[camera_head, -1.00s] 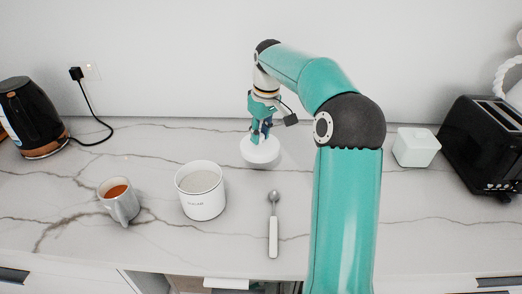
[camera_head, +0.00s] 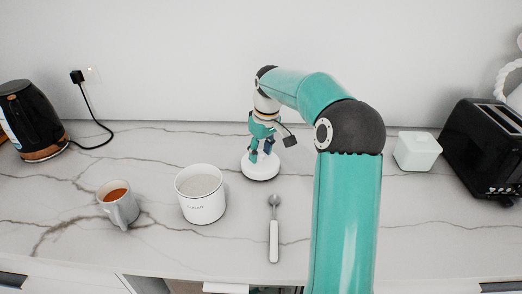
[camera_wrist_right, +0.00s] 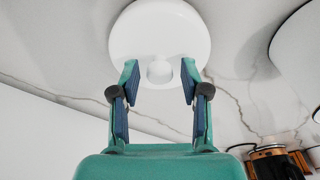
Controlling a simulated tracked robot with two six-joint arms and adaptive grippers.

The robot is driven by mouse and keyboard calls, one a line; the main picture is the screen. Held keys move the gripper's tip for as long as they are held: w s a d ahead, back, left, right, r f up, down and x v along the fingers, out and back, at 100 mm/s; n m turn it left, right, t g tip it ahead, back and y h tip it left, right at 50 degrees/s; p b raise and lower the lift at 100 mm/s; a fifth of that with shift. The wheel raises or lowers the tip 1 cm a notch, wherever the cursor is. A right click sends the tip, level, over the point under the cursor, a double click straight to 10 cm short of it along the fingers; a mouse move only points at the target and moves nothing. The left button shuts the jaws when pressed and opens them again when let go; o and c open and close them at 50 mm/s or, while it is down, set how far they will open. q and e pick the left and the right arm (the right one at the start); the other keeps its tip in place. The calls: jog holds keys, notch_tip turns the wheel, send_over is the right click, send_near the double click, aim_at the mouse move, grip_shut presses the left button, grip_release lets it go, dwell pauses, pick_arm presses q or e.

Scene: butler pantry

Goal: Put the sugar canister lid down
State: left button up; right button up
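The white round sugar canister lid (camera_head: 260,174) lies flat on the marble counter, behind and right of the canister. My right gripper (camera_head: 261,152) is above it, pointing down. In the right wrist view the lid (camera_wrist_right: 160,28) has its small knob between the two fingertips (camera_wrist_right: 159,76), with a gap on each side. The gripper is open around the knob. The white sugar canister (camera_head: 202,205) stands open, with pale sugar inside. My left gripper is not in view.
A spoon (camera_head: 274,228) lies right of the canister. A mug of tea (camera_head: 118,205) stands to its left. A kettle (camera_head: 32,118) is at far left. A white box (camera_head: 417,151) and black toaster (camera_head: 486,145) are at right. My right arm crosses the counter.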

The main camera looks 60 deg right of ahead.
aim_at(265, 163)
notch_tip(265, 163, up, 12)
jog(key=s+p, duration=0.1)
jog(key=shift+s+a+p, duration=0.25)
jog(key=shift+s+p, duration=0.1)
dwell(0.4)
dwell(0.4)
